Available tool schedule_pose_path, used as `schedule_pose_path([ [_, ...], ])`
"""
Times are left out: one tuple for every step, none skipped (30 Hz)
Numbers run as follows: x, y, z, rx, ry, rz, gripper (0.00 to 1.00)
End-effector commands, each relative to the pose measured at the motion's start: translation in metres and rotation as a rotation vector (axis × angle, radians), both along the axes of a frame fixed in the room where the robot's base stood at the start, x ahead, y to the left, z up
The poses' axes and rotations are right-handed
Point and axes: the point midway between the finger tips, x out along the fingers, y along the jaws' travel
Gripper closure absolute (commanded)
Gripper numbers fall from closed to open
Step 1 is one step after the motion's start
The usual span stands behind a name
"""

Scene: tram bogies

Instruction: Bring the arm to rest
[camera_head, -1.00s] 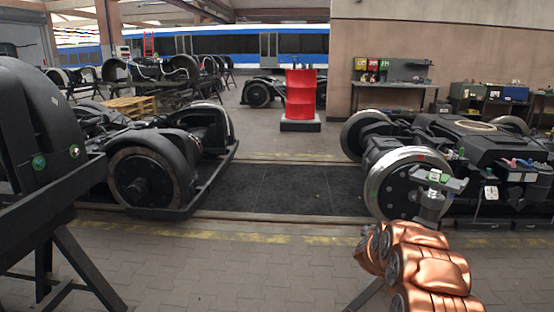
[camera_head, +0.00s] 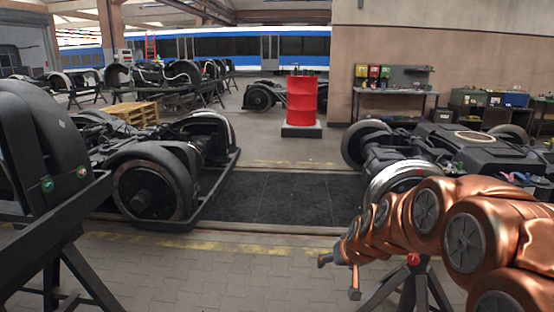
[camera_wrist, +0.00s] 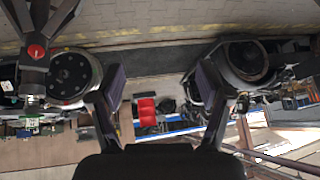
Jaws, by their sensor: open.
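My arm (camera_head: 430,220), with copper-coloured covers, reaches in from the right edge of the head view. My gripper (camera_head: 338,276) is at its left end, low above the paved floor. Its two fingers are apart, with nothing between them. In the wrist view my gripper (camera_wrist: 160,82) also shows spread and empty, and the scene there is upside down. The arm hides part of the right bogie (camera_head: 400,172) and its near wheel.
A dark stand with a red knob (camera_head: 413,260) is close below my arm. The left bogie (camera_head: 145,190) and a black frame (camera_head: 60,200) fill the left. A red barrel (camera_head: 301,100) and a workbench (camera_head: 392,91) stand farther back. The middle floor is clear.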

Motion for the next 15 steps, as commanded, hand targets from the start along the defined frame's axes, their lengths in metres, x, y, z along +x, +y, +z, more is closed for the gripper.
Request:
schedule_pose_path([
  [-0.019, 0.004, 0.015, 0.0, 0.029, 0.014, 0.23],
  [-0.031, 0.006, 0.019, -0.001, 0.052, 0.022, 0.23],
  [-0.047, 0.009, 0.024, 0.0, 0.084, 0.031, 0.23],
  [-0.059, 0.01, 0.028, -0.001, 0.106, 0.036, 0.23],
  [-0.071, 0.011, 0.031, -0.003, 0.13, 0.043, 0.23],
  [-0.087, 0.013, 0.036, -0.006, 0.161, 0.05, 0.23],
  [-0.099, 0.014, 0.04, -0.007, 0.179, 0.053, 0.23],
  [-0.111, 0.014, 0.044, -0.01, 0.204, 0.058, 0.23],
  [-0.128, 0.015, 0.048, -0.014, 0.236, 0.064, 0.23],
  [-0.14, 0.015, 0.052, -0.017, 0.257, 0.065, 0.23],
  [-0.154, 0.015, 0.055, -0.02, 0.283, 0.068, 0.23],
  [-0.171, 0.014, 0.058, -0.025, 0.315, 0.071, 0.23],
  [-0.183, 0.013, 0.061, -0.03, 0.338, 0.071, 0.23],
  [-0.196, 0.013, 0.065, -0.035, 0.362, 0.072, 0.23],
  [-0.213, 0.011, 0.07, -0.041, 0.39, 0.072, 0.23],
])
